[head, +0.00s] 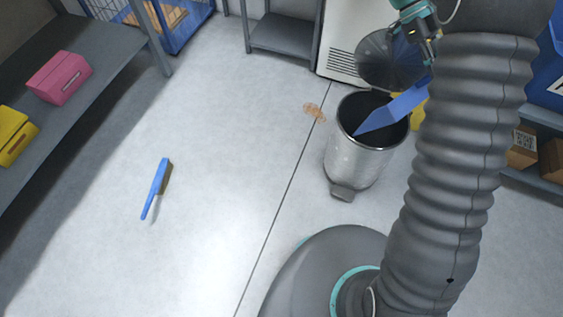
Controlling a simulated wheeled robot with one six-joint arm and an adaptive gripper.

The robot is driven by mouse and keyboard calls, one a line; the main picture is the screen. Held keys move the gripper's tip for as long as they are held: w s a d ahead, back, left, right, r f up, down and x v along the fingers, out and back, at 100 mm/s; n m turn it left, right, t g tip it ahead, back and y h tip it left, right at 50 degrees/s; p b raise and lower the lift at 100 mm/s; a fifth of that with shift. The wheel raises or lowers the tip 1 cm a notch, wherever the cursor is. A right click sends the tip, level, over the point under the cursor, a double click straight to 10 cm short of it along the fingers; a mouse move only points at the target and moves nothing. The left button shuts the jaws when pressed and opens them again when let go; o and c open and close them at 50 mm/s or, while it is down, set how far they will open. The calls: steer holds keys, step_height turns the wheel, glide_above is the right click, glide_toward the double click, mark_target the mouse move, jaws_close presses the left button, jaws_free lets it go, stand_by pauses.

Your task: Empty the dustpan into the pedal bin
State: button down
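The steel pedal bin (353,160) stands on the floor right of centre, its round dark lid (385,66) raised at the back. The blue dustpan (393,109) is tilted, its wide end low inside the bin's mouth and its handle end up to the right. My gripper (432,62) is above and behind the bin at the dustpan's handle end and appears shut on it, though the fingers are small and partly hidden. I see no debris on the dustpan's visible face. The inside of the bin is dark, so its contents cannot be told.
A blue brush (160,187) lies on the open floor at left. A brownish patch (314,111) is on the floor left of the bin. A grey shelf (105,60) with pink and yellow boxes is at far left. A white cabinet (345,55) stands behind the bin.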

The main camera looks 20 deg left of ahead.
steer(key=shift+w+a+r+h, duration=0.15)
steer(key=shift+w+a+r, duration=0.1)
steer(key=shift+a, duration=0.15)
steer(key=shift+w+a+r+h, duration=0.15)
steer(key=shift+w+a, duration=0.1)
steer(key=shift+a, duration=0.15)
steer(key=shift+r, duration=0.1)
steer(key=shift+r+b, duration=0.55)
steer(key=shift+r, duration=0.9)
step_height(320, 180, down, 3)
steer(key=b, duration=0.2)
steer(key=shift+f+b, duration=0.15)
steer(key=shift+b, duration=0.2)
step_height(320, 180, up, 3)
steer(key=shift+r+p, duration=0.1)
steer(key=shift+p, duration=0.75)
step_height(320, 180, down, 3)
steer(key=b, duration=0.2)
steer(key=shift+b, duration=0.35)
